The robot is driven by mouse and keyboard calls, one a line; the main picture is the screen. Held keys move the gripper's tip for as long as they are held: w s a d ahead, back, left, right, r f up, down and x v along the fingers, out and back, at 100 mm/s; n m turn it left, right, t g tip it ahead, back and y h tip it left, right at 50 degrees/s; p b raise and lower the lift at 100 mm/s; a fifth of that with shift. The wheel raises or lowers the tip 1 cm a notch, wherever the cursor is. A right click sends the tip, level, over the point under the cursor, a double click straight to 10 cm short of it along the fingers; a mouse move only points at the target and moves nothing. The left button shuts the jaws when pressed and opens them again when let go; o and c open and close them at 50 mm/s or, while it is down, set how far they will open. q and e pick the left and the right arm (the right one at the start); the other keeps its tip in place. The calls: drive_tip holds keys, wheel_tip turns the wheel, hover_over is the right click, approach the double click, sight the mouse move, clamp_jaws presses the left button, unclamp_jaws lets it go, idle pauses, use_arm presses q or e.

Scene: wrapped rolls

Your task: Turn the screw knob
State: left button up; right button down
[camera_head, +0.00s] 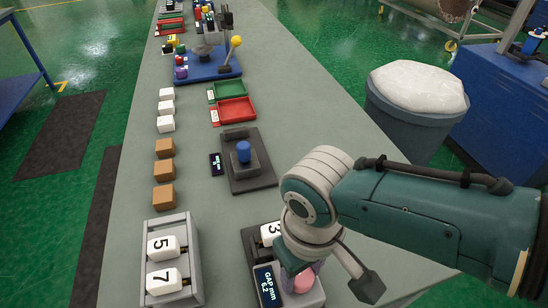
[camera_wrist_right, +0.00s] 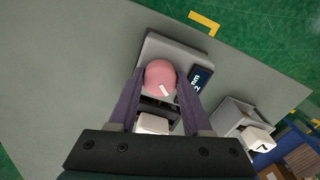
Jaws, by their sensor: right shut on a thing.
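The pink round screw knob (camera_head: 304,281) sits on a grey device at the bottom of the head view, partly hidden by my right arm. In the wrist view the knob (camera_wrist_right: 160,77) shows from above with a white mark on its lower right. The purple fingers of my right gripper (camera_wrist_right: 160,84) are shut on it, one on each side. A display (camera_head: 268,288) beside the knob reads "GAP mm 6.2". A white block (camera_head: 270,233) marked 3 sits in the same device, and it shows below the knob in the wrist view (camera_wrist_right: 152,124). My left gripper is not in view.
A grey rack (camera_head: 196,262) with white blocks 5 and 7 stands to the left. A dark fixture with a blue knob (camera_head: 243,152) stands farther up the table. Brown cubes (camera_head: 164,171), white cubes and red and green trays lie beyond. A bin (camera_head: 418,119) stands off the table's right side.

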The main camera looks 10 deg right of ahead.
drive_tip(key=n, duration=0.4)
drive_tip(key=shift+n, duration=0.3)
drive_tip(key=n, duration=0.4)
drive_tip(key=shift+n, duration=0.3)
drive_tip(key=n, duration=0.4)
drive_tip(key=shift+n, duration=0.3)
drive_tip(key=n, duration=0.4)
drive_tip(key=shift+b, duration=0.4)
drive_tip(key=n+b, duration=0.1)
drive_tip(key=n, duration=0.5)
drive_tip(key=shift+n, duration=0.4)
drive_tip(key=n+b, duration=0.1)
drive_tip(key=n, duration=0.2)
drive_tip(key=shift+n, duration=1.2)
